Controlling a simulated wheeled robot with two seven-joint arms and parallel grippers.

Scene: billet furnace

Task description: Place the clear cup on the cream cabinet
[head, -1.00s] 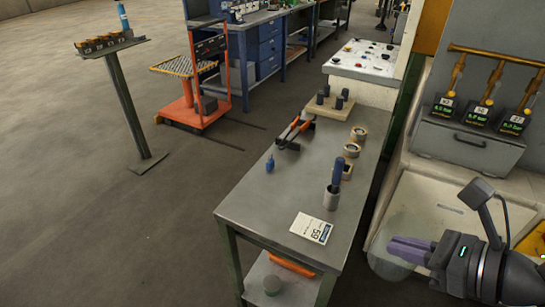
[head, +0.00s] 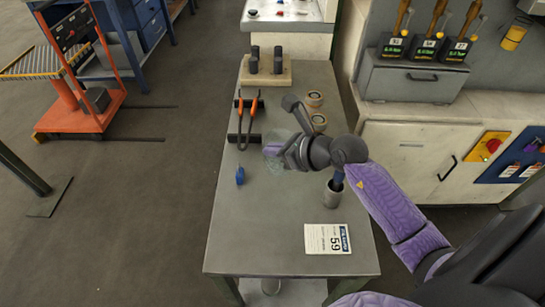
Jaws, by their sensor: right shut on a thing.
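The clear cup (head: 274,163) is see-through and faint in the head view, above the middle of the grey worktable. My right gripper (head: 277,150), with purple fingers, is shut on the cup. My own wrist hides part of the cup, and I cannot tell how far the cup is above the tabletop. The cream cabinet (head: 405,146) stands to the right of the table, with a dark handle on its front. My left gripper is out of view.
A grey case (head: 415,80) sits on the cabinet.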

